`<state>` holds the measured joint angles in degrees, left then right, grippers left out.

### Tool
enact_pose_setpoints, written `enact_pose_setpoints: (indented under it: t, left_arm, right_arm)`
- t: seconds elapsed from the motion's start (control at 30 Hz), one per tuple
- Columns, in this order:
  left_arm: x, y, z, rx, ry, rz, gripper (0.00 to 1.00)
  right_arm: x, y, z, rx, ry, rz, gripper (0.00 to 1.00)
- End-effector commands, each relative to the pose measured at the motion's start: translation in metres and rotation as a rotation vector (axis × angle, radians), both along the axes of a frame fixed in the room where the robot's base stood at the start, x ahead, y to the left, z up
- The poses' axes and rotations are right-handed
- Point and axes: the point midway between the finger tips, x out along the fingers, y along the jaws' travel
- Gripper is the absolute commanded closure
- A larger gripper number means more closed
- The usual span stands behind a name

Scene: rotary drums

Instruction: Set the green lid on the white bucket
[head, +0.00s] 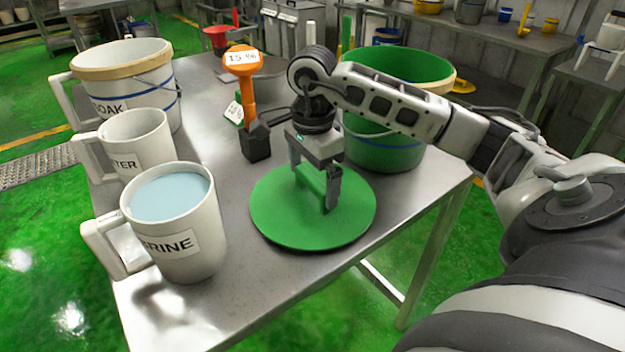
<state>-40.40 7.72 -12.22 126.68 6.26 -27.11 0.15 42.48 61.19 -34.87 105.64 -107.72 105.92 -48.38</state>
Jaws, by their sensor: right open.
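The green lid (277,217) lies flat on the metal table, a round disc with a raised green handle across its middle. My right gripper (314,186) is over the lid, pointing down, with its fingers open on either side of the handle. I cannot tell whether the fingers touch it. The white bucket (152,108) stands at the table's far left, with a tan rim, a blue band, a wire handle and a label reading "SOAK", partly hidden. My left gripper is not in view.
White jugs labelled "BRINE" (205,265) and, partly hidden, "TER" (150,145) stand along the left edge. An orange scoop-like tool (248,90) stands in a dark block behind the lid. A green bucket (385,155) stands behind my right arm. The front table (250,290) is clear.

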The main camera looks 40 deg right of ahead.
Motion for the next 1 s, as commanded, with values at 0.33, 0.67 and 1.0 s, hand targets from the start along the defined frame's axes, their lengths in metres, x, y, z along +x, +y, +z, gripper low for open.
enact_pose_setpoints:
  t: [0.33,0.67,1.0]
  left_arm:
    - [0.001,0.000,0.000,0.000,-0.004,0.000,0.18]
    - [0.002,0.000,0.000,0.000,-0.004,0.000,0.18]
    - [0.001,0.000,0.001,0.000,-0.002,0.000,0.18]
  right_arm:
    - [0.000,0.000,-0.015,0.000,-0.001,0.001,0.00]
    - [0.000,0.000,-0.014,0.001,-0.001,0.001,0.34]
    - [0.001,0.000,0.016,0.000,-0.007,0.000,0.34]
